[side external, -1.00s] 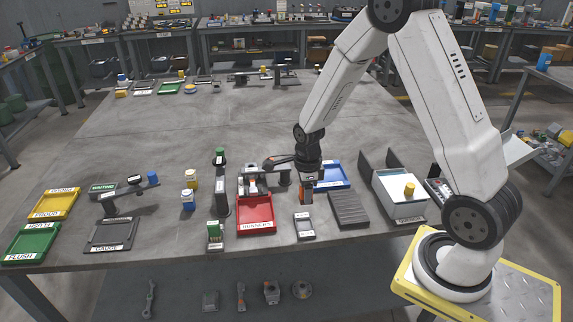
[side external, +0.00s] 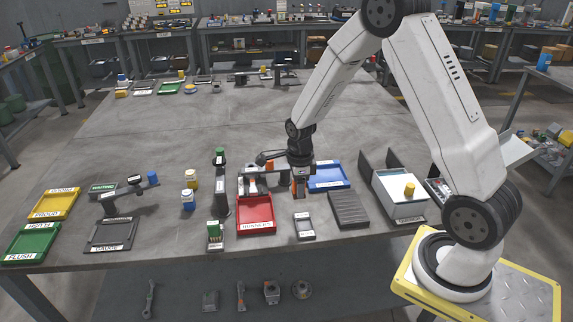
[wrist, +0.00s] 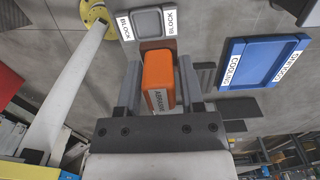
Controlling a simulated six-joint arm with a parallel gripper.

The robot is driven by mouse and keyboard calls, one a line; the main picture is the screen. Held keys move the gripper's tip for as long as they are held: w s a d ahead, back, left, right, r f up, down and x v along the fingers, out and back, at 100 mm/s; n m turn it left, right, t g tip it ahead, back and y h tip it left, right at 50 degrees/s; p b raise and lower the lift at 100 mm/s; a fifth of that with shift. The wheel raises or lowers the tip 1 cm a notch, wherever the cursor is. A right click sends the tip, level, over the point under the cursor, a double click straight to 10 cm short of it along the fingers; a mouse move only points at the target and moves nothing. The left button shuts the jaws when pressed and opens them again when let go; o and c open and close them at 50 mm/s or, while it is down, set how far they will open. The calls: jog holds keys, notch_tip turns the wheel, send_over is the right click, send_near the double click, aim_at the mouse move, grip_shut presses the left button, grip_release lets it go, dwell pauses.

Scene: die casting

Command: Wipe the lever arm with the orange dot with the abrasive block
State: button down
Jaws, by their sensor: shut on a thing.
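My gripper (wrist: 158,80) is shut on the orange abrasive block (wrist: 157,70), whose side carries a white label. In the side view my gripper (side external: 300,172) holds the block (side external: 297,188) above the table, behind the small grey block holder and between the red and blue trays. The grey block holder (wrist: 150,24), labelled BLOCK, is empty in the wrist view. A lever-shaped dark part (side external: 149,298) lies on the lower surface at the front.
A red tray (side external: 255,228) and a blue tray (side external: 326,188) flank my gripper. A ridged dark block (side external: 348,208) and a white-topped bin (side external: 400,190) stand to the right. Upright dark stands (side external: 221,185) are to the left.

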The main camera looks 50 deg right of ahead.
jog(key=w+d+r, duration=0.1)
jog(key=w+r, duration=0.1)
jog(key=w, duration=1.6)
jog(key=shift+w+d, duration=0.1)
jog(key=shift+f, duration=3.9)
jog(key=shift+s+a, duration=1.85)
jog(key=shift+w+d, duration=1.75)
jog(key=shift+w+d+r, duration=0.1)
jog(key=shift+w+d, duration=0.05)
notch_tip(320, 180, up, 8)
